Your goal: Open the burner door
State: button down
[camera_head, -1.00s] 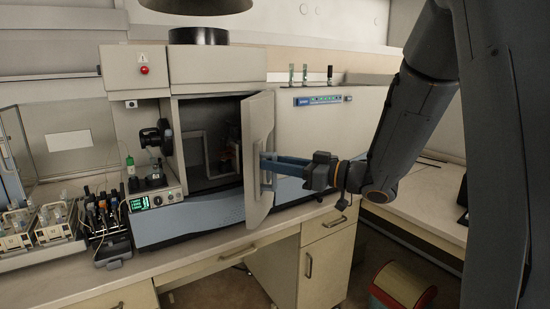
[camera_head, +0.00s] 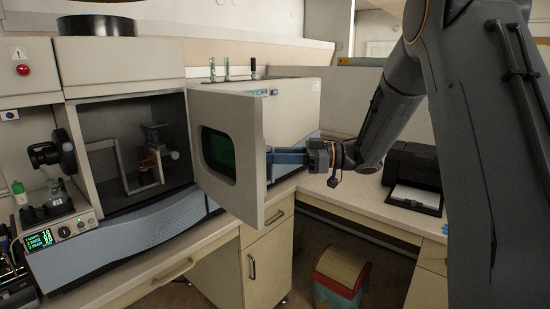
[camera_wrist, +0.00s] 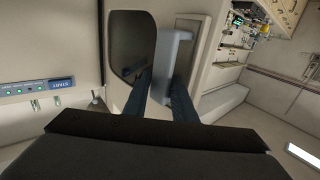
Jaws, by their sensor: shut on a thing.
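The burner door (camera_head: 241,131) of the spectrometer (camera_head: 122,62) stands swung wide open, its dark green window facing the robot's body camera. The open burner chamber (camera_head: 103,123) shows a metal frame and a copper-coloured part inside. My gripper (camera_head: 272,156) is at the far side of the door, shut on its handle. In the wrist view the pale upright handle (camera_wrist: 172,65) sits between the two blue fingers (camera_wrist: 160,95), in front of the door. The handle is hidden behind the door edge in the body camera view.
A control panel with a green display (camera_head: 40,239) is at the left, with a green-capped bottle (camera_head: 20,193) beside it. A black printer (camera_head: 413,178) stands on the right bench. A red-topped bin (camera_head: 342,268) is on the floor below the counter.

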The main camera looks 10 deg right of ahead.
jog(key=shift+w+r, duration=0.1)
jog(key=shift+w, duration=0.05)
jog(key=c, duration=1.4)
grip_release()
jog(key=shift+c, duration=0.2)
jog(key=shift+d, duration=0.1)
jog(key=s+d+b, duration=0.1)
jog(key=d+b, duration=0.2)
jog(key=d, duration=0.4)
jog(key=shift+d, duration=0.3)
